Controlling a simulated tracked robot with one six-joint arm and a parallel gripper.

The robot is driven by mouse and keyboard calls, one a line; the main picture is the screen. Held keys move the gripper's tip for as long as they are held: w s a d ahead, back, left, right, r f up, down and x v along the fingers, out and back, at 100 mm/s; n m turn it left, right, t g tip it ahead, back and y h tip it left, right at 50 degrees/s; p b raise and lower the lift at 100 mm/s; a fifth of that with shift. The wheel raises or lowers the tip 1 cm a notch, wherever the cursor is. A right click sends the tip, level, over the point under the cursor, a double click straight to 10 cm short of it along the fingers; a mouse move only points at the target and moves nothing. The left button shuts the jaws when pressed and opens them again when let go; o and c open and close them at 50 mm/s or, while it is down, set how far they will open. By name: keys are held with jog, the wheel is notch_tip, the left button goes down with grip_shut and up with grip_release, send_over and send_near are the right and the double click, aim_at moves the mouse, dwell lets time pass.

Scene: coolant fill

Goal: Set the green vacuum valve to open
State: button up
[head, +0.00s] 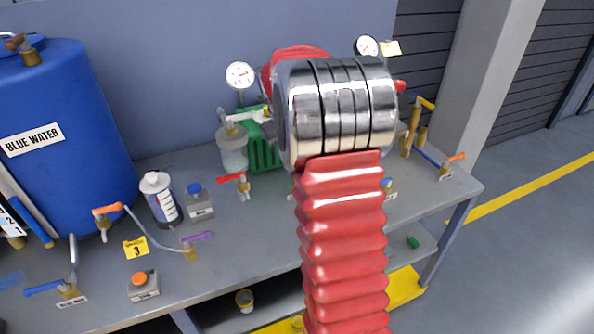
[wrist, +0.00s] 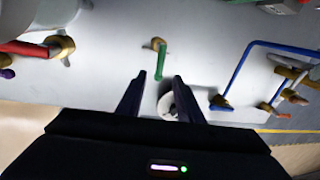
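The green vacuum valve shows in the wrist view as a brass body with a green lever handle (wrist: 161,62), on the pale grey bench top (wrist: 110,75). The lever runs from the brass body down the picture toward my gripper. My gripper (wrist: 159,76) has its two dark fingers spread apart, with nothing held between them. The lever's free end lies near the gap between the fingertips; I cannot tell whether they are level with it or above it. In the head view my arm hides both the gripper and this valve.
A red-handled valve (wrist: 25,48) lies left of the gripper, and a blue pipe (wrist: 243,72) with brass fittings right. A round white thing (wrist: 165,103) shows between the fingers. In the head view, a blue water tank (head: 75,125) and a purple-handled valve (head: 191,250) stand left.

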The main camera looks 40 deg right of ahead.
jog(key=r, duration=0.2)
jog(key=a+r, duration=0.1)
jog(key=r, duration=0.2)
jog(key=shift+w+r, duration=0.15)
jog(key=shift+r, duration=0.05)
jog(key=shift+c, duration=0.4)
